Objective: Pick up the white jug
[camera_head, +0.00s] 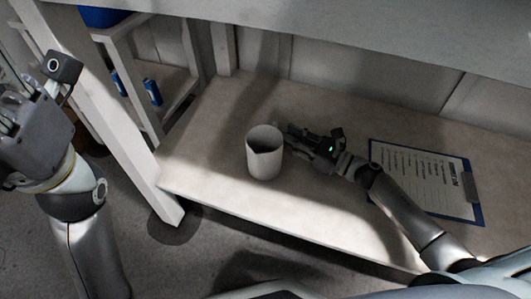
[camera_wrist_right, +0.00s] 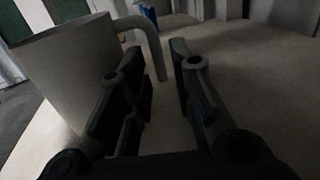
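The white jug (camera_head: 264,156) stands upright on the lower shelf, left of my right gripper (camera_head: 291,137). In the right wrist view the jug (camera_wrist_right: 65,70) fills the left side, and its handle (camera_wrist_right: 152,45) curves down ahead of the fingertips. There my right gripper (camera_wrist_right: 158,55) is open, with the handle showing in the gap between the fingers. I cannot tell whether either finger touches the jug or its handle. My left gripper (camera_head: 14,112) is at the far left, away from the jug; its finger opening is unclear.
A clipboard (camera_head: 427,181) with a sheet lies on the shelf (camera_head: 215,110), right of the jug and beside my right arm. A white post (camera_head: 118,130) stands left of the shelf. Blue items (camera_head: 152,92) sit on another shelf behind. An upper surface (camera_head: 350,25) overhangs the back.

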